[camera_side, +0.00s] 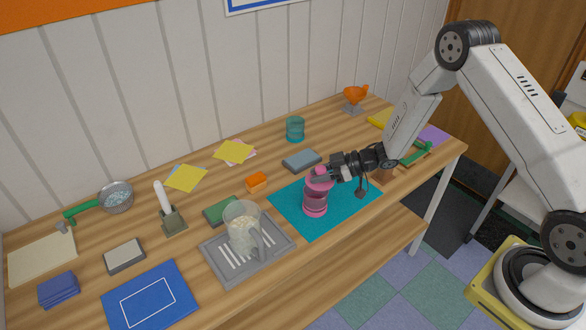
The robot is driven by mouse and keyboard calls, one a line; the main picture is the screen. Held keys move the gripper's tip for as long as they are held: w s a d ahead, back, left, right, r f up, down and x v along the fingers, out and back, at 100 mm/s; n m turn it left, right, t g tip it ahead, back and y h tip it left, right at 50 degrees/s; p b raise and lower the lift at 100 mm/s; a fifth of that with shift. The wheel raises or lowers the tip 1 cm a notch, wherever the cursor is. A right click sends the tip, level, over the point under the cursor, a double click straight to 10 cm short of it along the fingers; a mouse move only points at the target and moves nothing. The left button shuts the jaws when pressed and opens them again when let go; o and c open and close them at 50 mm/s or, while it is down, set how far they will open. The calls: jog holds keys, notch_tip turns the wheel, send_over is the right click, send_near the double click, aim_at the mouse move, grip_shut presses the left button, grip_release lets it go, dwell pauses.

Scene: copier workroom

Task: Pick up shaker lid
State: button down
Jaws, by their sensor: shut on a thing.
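The pink shaker (316,200) stands upright on a teal mat (285,204) at the front right of the table. Its pink lid (320,174) is at the top of the shaker. My gripper (321,174) reaches in from the right at lid height and is shut on the lid. The fingers hide part of the lid. I cannot tell whether the lid is seated on the shaker or raised slightly off it.
A grey tray (217,262) with a clear jug (240,226) is left of the mat. A grey-blue block (301,160), an orange block (257,182) and a teal glass (295,129) are behind. A dark small object (361,191) is under my gripper.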

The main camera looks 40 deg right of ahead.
aim_at(329, 187)
jog(key=s+r, duration=0.3)
jog(key=r, duration=0.1)
jog(key=shift+s+r, duration=0.35)
jog(key=shift+s, duration=0.05)
jog(key=s+r, duration=0.4)
jog(key=s, duration=0.5)
jog(key=shift+d, duration=0.15)
